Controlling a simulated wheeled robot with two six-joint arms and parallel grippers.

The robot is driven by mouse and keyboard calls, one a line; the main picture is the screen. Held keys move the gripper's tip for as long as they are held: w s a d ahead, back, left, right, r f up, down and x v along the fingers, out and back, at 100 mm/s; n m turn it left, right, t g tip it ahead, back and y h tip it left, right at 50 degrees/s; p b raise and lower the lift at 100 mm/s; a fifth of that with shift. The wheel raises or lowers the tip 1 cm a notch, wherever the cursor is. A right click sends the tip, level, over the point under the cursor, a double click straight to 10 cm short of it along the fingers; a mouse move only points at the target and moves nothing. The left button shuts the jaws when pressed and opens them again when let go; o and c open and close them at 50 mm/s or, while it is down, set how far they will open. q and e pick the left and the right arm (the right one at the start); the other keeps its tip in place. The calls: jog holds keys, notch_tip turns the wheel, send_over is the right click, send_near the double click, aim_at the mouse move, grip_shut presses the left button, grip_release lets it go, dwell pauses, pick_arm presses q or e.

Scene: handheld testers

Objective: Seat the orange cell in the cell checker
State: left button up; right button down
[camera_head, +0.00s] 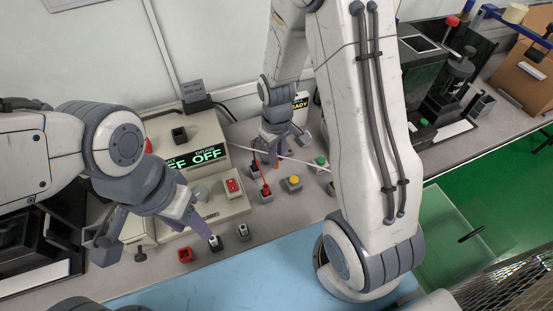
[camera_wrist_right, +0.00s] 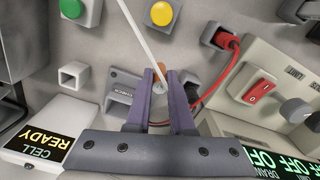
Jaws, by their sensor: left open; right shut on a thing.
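The orange cell (camera_wrist_right: 162,74) is between the fingers of my right gripper (camera_wrist_right: 160,82), seen nearly end-on with a round metal end facing the wrist camera. My right gripper (camera_head: 276,157) is shut on it, low over the bench in the head view. The cell checker's display (camera_wrist_right: 44,136) reads CELL READY, at the lower left of the wrist view; it also shows in the head view (camera_head: 300,103). My left gripper (camera_head: 176,248) is open and empty at the front left.
A thin white rod or cord (camera_wrist_right: 141,35) crosses toward the right fingers. A red lead (camera_wrist_right: 222,75) runs close on their right. Green (camera_wrist_right: 71,9) and yellow (camera_wrist_right: 160,13) buttons stand beyond. A meter box (camera_head: 190,150) shows OFF. The blue mat (camera_head: 250,275) is mostly clear.

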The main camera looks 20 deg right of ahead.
jog(key=shift+f, duration=1.15)
jog(key=shift+f, duration=0.1)
jog(key=c, duration=0.8)
grip_release()
